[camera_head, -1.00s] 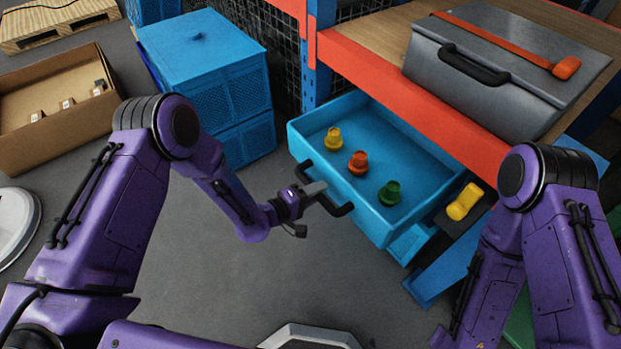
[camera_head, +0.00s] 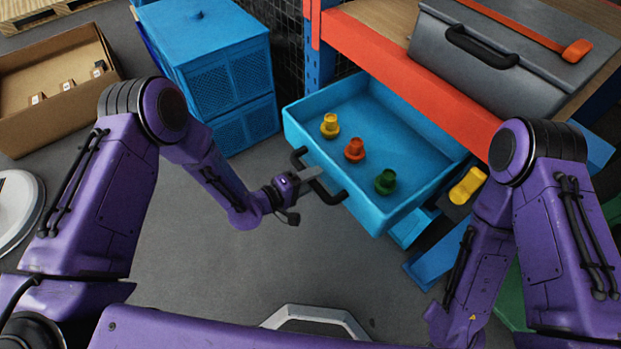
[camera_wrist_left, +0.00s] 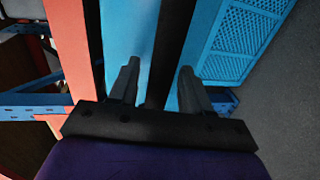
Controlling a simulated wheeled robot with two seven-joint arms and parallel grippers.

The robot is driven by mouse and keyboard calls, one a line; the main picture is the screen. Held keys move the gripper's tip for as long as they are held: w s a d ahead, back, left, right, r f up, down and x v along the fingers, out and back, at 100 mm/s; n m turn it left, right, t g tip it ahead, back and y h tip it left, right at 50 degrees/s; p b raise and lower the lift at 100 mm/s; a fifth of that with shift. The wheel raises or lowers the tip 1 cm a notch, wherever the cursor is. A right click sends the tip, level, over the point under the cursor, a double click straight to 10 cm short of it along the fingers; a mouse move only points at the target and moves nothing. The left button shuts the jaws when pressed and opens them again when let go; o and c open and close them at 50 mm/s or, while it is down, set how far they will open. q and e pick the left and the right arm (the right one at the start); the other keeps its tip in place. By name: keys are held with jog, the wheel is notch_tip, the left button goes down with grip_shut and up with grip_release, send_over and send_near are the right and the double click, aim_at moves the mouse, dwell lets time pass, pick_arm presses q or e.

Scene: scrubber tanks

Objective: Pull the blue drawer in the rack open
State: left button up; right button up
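The blue drawer (camera_head: 420,180) stands well out from the rack under the orange beam (camera_head: 400,75). A yellow knob (camera_head: 330,126), an orange-red one (camera_head: 354,150) and a green one (camera_head: 385,182) stand upright in it. My left gripper (camera_head: 314,180) is at the drawer's black handle (camera_head: 333,197).
Blue crates (camera_head: 215,65) stand left of the drawer. A cardboard box (camera_head: 55,95) is at the far left. The grey floor before the drawer is clear.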

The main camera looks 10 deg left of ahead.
pick_arm(q)
jog(key=v, duration=1)
jog(key=shift+s+a, duration=0.2)
jog(key=shift+r, duration=0.1)
jog(key=s+a+f+m+g+y+p, duration=0.15)
jog(key=s+a+f+y+p, duration=0.25)
jog(key=s+a+f+y, duration=0.4)
jog(key=s+a+r+g+y+p, duration=0.2)
jog(key=s+a+r+g+y, duration=0.1)
jog(key=s, duration=0.4)
jog(key=s+a+r+g+y+p, duration=0.2)
jog(key=s+a+g+y+p, duration=0.1)
jog(key=s+a, duration=0.3)
jog(key=shift+s+r+y, duration=0.35)
jog(key=shift+s+y, duration=0.15)
jog(key=shift+s, duration=0.05)
